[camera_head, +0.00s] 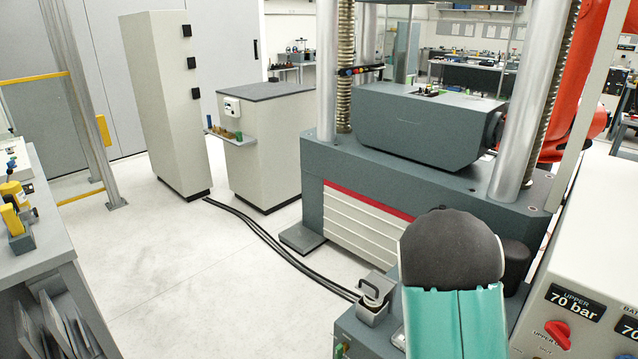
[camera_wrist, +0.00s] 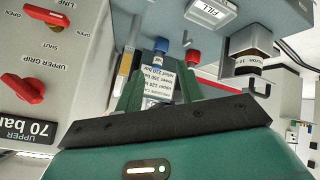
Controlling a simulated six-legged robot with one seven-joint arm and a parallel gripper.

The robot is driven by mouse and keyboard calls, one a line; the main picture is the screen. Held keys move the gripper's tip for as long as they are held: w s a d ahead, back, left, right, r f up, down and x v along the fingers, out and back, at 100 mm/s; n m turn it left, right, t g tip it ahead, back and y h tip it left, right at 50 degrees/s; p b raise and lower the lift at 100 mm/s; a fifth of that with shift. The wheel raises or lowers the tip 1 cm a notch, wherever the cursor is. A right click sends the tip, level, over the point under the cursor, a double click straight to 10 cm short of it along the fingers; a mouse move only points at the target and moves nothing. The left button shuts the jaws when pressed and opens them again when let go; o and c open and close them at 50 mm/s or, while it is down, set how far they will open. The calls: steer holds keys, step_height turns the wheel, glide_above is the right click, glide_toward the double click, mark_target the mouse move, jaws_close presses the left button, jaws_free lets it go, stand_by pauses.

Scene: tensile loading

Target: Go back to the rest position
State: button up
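My gripper (camera_wrist: 162,82) shows in the wrist view, with its green body and dark plate across the bottom. Its two green fingers stand apart, with a gap between them. A white printed card (camera_wrist: 172,76) with pressure values shows between and beyond the fingers; I see no finger closed on it. In the head view my dark and teal arm part rises at the bottom right, and the fingers are hidden there.
A control panel (camera_head: 577,305) with a red knob (camera_head: 558,333) stands at the right and also fills the left of the wrist view (camera_wrist: 75,70). The testing machine (camera_head: 430,125) stands behind my arm. Blue (camera_wrist: 161,45) and red (camera_wrist: 193,57) caps lie beyond the fingers. Floor (camera_head: 190,270) is open at left, crossed by dark hoses (camera_head: 270,240).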

steer(key=s+a+r+y, duration=0.3)
steer(key=a+r+y, duration=0.3)
steer(key=a+r, duration=1.05)
steer(key=s+a+r+n+g, duration=0.1)
steer(key=s+a+r, duration=0.4)
steer(key=s+r, duration=0.9)
steer(key=s+n, duration=0.1)
steer(key=s, duration=0.2)
steer(key=shift+s+n, duration=0.3)
